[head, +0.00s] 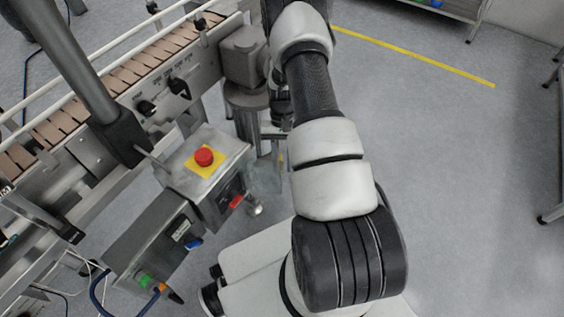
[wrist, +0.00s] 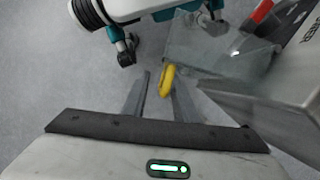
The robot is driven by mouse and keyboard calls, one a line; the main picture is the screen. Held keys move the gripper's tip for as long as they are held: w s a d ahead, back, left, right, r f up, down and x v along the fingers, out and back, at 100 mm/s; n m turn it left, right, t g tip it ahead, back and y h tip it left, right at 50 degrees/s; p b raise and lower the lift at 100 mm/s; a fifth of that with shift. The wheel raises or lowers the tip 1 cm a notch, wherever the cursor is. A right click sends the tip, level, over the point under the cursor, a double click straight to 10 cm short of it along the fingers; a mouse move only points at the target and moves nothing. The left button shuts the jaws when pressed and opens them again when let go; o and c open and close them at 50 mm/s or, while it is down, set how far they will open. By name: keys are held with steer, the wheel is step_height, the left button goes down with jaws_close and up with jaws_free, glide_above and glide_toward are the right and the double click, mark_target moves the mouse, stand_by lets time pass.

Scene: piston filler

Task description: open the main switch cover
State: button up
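The main switch cover is a clear panel (wrist: 222,48) that stands out from the side of the grey metal switch box (wrist: 285,85). In the head view the cover (head: 264,178) shows faintly to the right of the box (head: 215,165). A yellow grip tab (wrist: 167,80) is on the cover's edge. The red switch handle (wrist: 262,12) shows uncovered, and also in the head view (head: 237,201). My gripper (wrist: 160,82) has its two grey fingers apart, with the yellow tab between their tips, nearer the right finger. A gap shows on the left of the tab.
A red emergency stop button (head: 204,157) sits on top of the box. A second box with green and blue controls (head: 150,245) is at lower left. The conveyor (head: 120,80) runs behind. Open floor (head: 460,170) lies to the right.

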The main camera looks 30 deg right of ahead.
steer(key=p+v, duration=0.3)
steer(key=v, duration=1.4)
steer(key=shift+r, duration=0.2)
